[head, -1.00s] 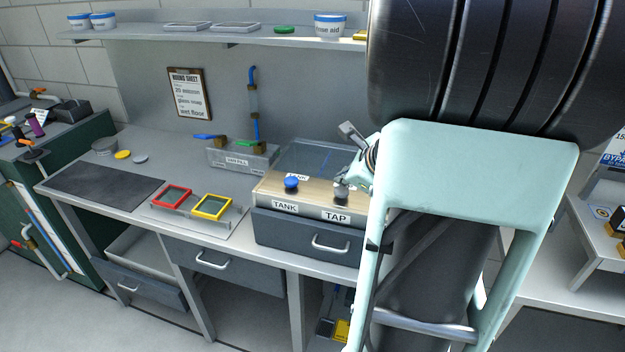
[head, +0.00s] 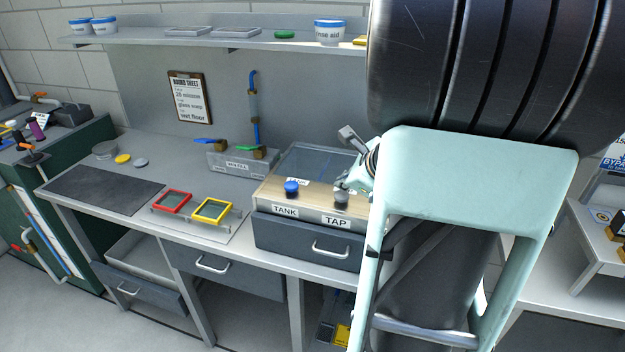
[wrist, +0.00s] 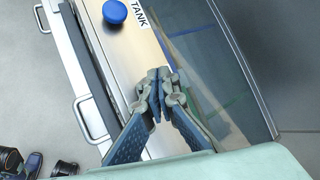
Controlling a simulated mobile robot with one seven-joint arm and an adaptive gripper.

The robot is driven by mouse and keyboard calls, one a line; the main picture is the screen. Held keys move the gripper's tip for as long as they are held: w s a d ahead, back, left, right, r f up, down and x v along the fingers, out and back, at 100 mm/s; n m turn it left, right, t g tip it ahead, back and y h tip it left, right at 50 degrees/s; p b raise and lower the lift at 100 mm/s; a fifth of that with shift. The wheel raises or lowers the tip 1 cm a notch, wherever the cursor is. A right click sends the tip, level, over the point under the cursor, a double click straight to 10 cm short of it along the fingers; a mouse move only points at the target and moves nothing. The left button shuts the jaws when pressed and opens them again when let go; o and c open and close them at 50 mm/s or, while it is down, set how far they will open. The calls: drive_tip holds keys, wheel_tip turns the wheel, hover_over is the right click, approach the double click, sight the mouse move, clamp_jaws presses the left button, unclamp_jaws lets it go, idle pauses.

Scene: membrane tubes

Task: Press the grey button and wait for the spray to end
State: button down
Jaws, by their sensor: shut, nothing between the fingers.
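The grey button (head: 341,198) sits on the light top of the control box, above the TAP label (head: 335,221). A blue button (head: 291,187) stands to its left above the TANK label (head: 285,211); the blue button also shows in the wrist view (wrist: 115,12). My gripper (head: 346,183) is shut and empty, just above and behind the grey button in the head view. I cannot tell whether they touch. In the wrist view my shut fingers (wrist: 158,84) hide the grey button. No spray is visible in these frames.
A clear-lidded tank (head: 318,160) lies behind the buttons. Red (head: 173,201) and yellow (head: 212,210) framed screens stand on the bench to the left. A holder (head: 243,161) with blue and green handles is at the back. The front bench strip is clear.

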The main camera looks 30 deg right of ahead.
sight(342, 196)
drive_tip(key=shift+f, duration=0.1)
drive_tip(key=shift+f+b, duration=0.3)
drive_tip(key=shift+b, duration=0.2)
drive_tip(key=shift+f+b, duration=0.65)
drive_tip(key=shift+b, duration=0.05)
idle(0.8)
idle(0.3)
drive_tip(key=shift+r+p, duration=0.95)
drive_tip(key=shift+r, duration=0.1)
wheel_tip(342, 196, up, 5)
drive_tip(key=p, duration=0.4)
drive_tip(key=shift+r, duration=0.1)
idle(0.5)
